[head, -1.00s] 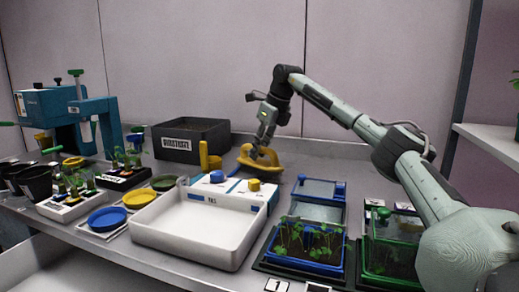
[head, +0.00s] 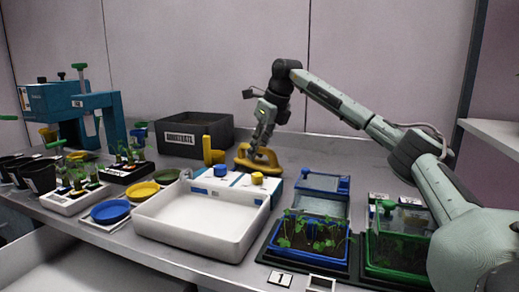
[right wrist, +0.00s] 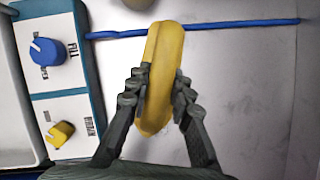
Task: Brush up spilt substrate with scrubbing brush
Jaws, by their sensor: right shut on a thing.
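The scrubbing brush is the yellow thing with a looped handle (head: 257,159), on the grey bench behind the white basin. My right gripper (head: 260,143) comes down on it from above and is shut on its handle. In the right wrist view the yellow handle (right wrist: 160,75) lies between both fingers (right wrist: 158,92). The brush looks about level, at or just above the bench; I cannot tell if it touches. Its bristles are hidden. I cannot make out spilt substrate on the bench. My left gripper is not in view.
A dark substrate box (head: 193,134) stands behind left. In front is the white basin (head: 202,226) with a blue knob (right wrist: 47,51) and a yellow knob (right wrist: 60,133). A blue seedling tray (head: 306,241) stands at right. A blue rod or cord (right wrist: 230,25) lies near the brush.

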